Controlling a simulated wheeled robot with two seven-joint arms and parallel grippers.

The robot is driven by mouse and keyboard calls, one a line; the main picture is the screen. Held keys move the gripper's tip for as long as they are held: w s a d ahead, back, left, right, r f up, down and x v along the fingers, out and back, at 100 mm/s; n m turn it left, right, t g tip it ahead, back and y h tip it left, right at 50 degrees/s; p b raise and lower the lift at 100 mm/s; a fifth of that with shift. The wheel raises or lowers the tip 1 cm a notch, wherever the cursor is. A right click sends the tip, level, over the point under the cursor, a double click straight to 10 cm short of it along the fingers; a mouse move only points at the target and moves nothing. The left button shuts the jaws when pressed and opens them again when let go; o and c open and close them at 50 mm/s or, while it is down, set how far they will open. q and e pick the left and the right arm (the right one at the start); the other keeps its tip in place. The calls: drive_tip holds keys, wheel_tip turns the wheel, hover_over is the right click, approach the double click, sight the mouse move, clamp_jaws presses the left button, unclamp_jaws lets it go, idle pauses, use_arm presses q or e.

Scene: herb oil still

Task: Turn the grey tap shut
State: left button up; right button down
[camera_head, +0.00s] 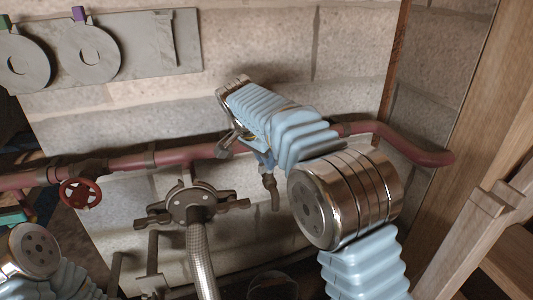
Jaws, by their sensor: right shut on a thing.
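The grey tap (270,190) hangs from the red pipe near the middle of the view; its spout points down. My right gripper (233,138) comes in from the right, over the pipe just above and left of the spout. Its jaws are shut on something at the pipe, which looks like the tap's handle. The wrist and blue sleeve hide most of the tap's top, so the handle's angle cannot be told. My left arm shows only at the lower left corner; its gripper is out of view.
The red pipe (120,162) runs along the block wall and bends at the right. A red handwheel (80,193) sits on it at left. A clamp fitting (193,208) with a braided hose (201,260) stands below. A wooden frame (475,130) bounds the right side.

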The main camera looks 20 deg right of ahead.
drive_tip(key=m+p, duration=0.1)
drive_tip(key=m+g+p, duration=0.1)
drive_tip(key=shift+w+a+r+m+p, duration=0.1)
drive_tip(key=shift+w+r+m+p, duration=0.15)
drive_tip(key=shift+m+p, duration=0.15)
drive_tip(key=shift+f+m+g+p, duration=0.15)
drive_tip(key=shift+m+g+p, duration=0.25)
drive_tip(key=shift+m+p, duration=0.4)
drive_tip(key=shift+w, duration=0.1)
drive_tip(key=c, duration=1.1)
unclamp_jaws()
drive_tip(key=shift+a+v, duration=0.15)
drive_tip(key=shift+v, duration=3.25)
drive_tip(key=shift+a+v, duration=0.2)
drive_tip(key=shift+v, duration=3.2)
